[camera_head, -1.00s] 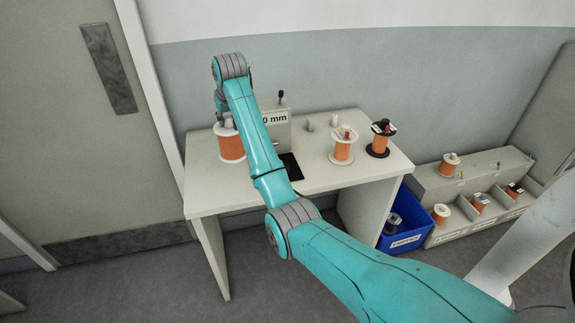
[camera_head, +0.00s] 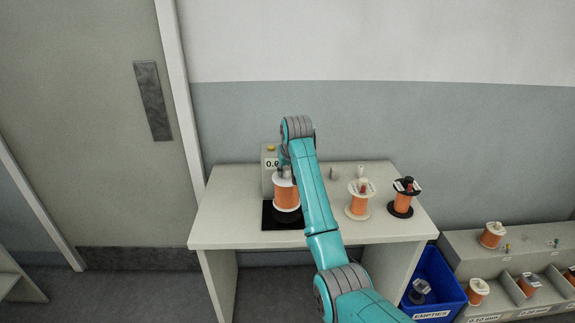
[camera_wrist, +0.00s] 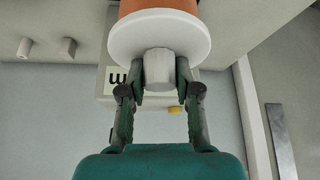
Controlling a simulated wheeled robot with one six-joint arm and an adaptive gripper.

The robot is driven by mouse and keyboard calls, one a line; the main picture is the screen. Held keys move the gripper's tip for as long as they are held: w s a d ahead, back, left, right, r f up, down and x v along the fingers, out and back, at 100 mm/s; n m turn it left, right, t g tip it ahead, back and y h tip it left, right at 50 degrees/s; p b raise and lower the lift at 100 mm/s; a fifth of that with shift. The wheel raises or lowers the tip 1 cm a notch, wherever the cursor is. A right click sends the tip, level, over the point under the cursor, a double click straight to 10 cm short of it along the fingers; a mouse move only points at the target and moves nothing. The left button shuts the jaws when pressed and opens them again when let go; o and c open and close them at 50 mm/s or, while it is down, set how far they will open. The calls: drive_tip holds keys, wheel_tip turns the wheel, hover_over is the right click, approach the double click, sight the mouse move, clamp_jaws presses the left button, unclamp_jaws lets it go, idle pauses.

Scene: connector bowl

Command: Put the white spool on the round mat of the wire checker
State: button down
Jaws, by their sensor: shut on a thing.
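The white spool (camera_head: 286,193), wound with orange wire, hangs upright from my gripper (camera_head: 284,172) over the black mat (camera_head: 270,225) of the wire checker (camera_head: 269,155). In the wrist view my gripper (camera_wrist: 160,75) is shut on the pale knob above the spool's white flange (camera_wrist: 160,35). I cannot tell whether the spool's lower flange touches the mat. My arm hides part of the wire checker and its display, where "0.0" shows.
A cream spool (camera_head: 358,200) and a black spool (camera_head: 403,197) stand right of my arm on the table (camera_head: 225,215). A small grey peg (camera_head: 334,173) stands behind. The blue empties bin (camera_head: 433,285) and a spool rack (camera_head: 510,262) are at right. The table's left side is clear.

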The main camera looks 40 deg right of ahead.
sight(287, 178)
drive_tip(key=shift+f, duration=2.35)
drive_tip(key=c, duration=0.8)
unclamp_jaws()
drive_tip(key=shift+f, duration=0.1)
drive_tip(key=shift+r, duration=0.2)
drive_tip(key=v, duration=1.2)
drive_tip(key=shift+f, duration=0.1)
